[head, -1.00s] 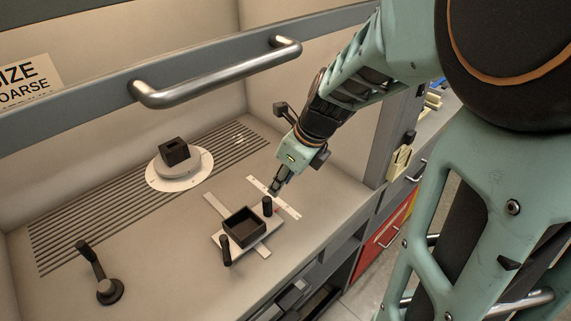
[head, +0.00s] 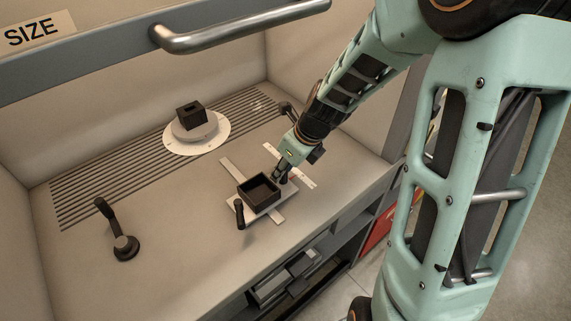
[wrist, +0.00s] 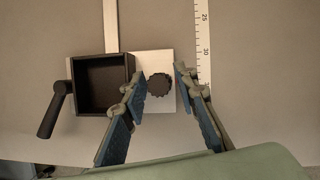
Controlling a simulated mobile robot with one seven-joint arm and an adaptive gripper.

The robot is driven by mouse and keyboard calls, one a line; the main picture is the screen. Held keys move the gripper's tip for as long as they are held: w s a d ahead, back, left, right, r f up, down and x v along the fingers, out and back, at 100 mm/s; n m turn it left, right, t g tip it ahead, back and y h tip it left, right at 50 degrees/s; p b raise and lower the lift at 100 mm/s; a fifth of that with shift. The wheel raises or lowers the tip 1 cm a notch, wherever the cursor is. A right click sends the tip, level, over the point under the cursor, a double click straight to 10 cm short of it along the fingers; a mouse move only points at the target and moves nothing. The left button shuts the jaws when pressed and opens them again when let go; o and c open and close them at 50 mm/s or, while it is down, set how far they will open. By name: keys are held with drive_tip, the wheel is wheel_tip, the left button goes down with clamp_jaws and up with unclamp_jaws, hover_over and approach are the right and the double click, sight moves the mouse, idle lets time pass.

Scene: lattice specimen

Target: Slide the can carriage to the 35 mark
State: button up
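The can carriage (head: 277,204) is a light plate on a pale rail (head: 229,167); it bears a black open box (head: 259,187) and a dark post at each side. In the wrist view the box (wrist: 104,86) is left of centre, with a black handle (wrist: 53,112) on its left and a round black knob (wrist: 159,86) on its right. My gripper (wrist: 159,88) is open, its two blue-padded fingers on either side of the knob, with gaps visible. A white scale (wrist: 203,45) right of the knob reads 25 and 30; a lower number is cut by the finger.
A black lever (head: 123,243) stands at the left. A metal handle bar (head: 240,27) crosses above the bench opening. Bare bench lies between lever and carriage.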

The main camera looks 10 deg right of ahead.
clamp_jaws()
idle(0.3)
drive_tip(key=shift+s+d, duration=0.3)
drive_tip(key=shift+s, duration=0.1)
idle(0.4)
drive_tip(key=shift+o, duration=1.5)
unclamp_jaws()
drive_tip(key=shift+r, duration=0.1)
